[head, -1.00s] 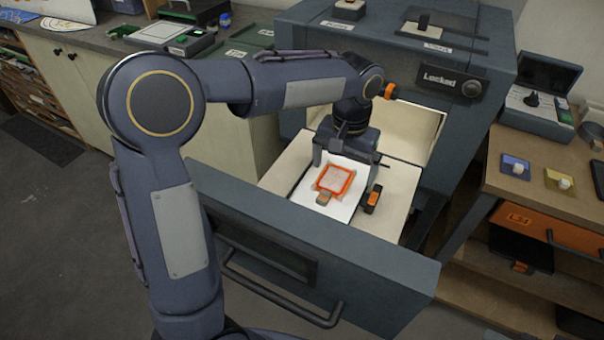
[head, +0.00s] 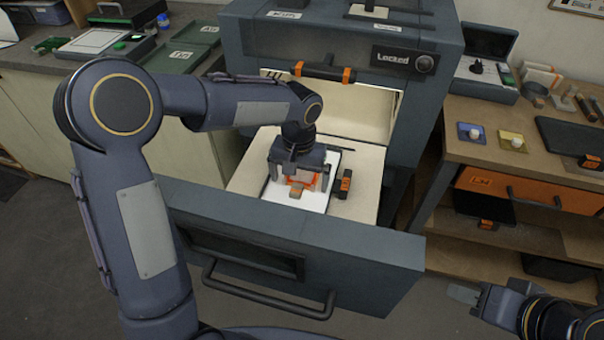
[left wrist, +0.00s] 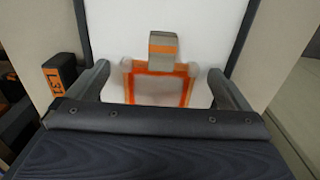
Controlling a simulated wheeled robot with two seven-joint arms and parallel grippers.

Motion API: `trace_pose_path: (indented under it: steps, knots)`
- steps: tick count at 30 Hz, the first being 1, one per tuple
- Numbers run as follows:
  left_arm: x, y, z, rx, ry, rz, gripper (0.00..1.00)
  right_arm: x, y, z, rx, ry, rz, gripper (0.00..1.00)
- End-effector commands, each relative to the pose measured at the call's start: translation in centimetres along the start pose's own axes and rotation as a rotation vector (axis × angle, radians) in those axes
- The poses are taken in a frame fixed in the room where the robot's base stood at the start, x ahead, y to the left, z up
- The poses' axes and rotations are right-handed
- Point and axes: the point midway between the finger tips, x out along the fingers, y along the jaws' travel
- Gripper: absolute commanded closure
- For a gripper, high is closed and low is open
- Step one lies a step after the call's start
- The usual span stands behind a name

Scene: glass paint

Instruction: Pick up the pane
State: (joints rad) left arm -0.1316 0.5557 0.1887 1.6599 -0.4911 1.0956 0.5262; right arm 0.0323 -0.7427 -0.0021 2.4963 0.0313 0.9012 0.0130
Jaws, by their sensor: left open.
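The pane (head: 300,179) has an orange frame and a grey and orange tab. It lies on a white sheet (head: 316,199) with a dark edge, in the pulled-out drawer of the kiln-like cabinet. It also shows in the left wrist view (left wrist: 182,70), where my gripper body hides its near part. My left gripper (head: 300,174) is open over the pane. In the left wrist view its fingers (left wrist: 163,87) stand on either side of the frame, with small gaps visible. My right gripper (head: 468,294) is at the lower right, away from the drawer; its jaw opening is unclear.
A small black and orange block (head: 344,183) stands right of the sheet, near my left gripper; it reads L31 in the wrist view (left wrist: 60,74). The drawer front (head: 300,250) stands before the pane. A wooden bench (head: 550,160) is at the right.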

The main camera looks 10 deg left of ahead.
Motion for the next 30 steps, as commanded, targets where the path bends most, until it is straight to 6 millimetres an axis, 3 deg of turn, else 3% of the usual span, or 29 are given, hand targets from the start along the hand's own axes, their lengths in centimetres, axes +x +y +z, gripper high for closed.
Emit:
trace_pose_path:
  steps: [5,15,23,30]
  knots:
    - [0.0,0.0,0.0,0.000,0.000,0.000,0.03,0.0,0.0,0.0,0.000,0.000,0.000,0.62]
    - [0.0,0.0,0.0,-0.001,0.000,0.000,0.47,0.0,0.0,0.0,0.000,0.000,0.000,0.62]
    - [-0.4,0.0,-0.1,-0.001,0.002,0.000,0.47,0.0,0.0,0.0,0.000,0.000,0.000,0.62]
    - [-4.3,0.0,-0.1,-0.001,0.006,0.001,0.47,0.0,0.0,0.0,0.000,0.000,0.000,0.62]
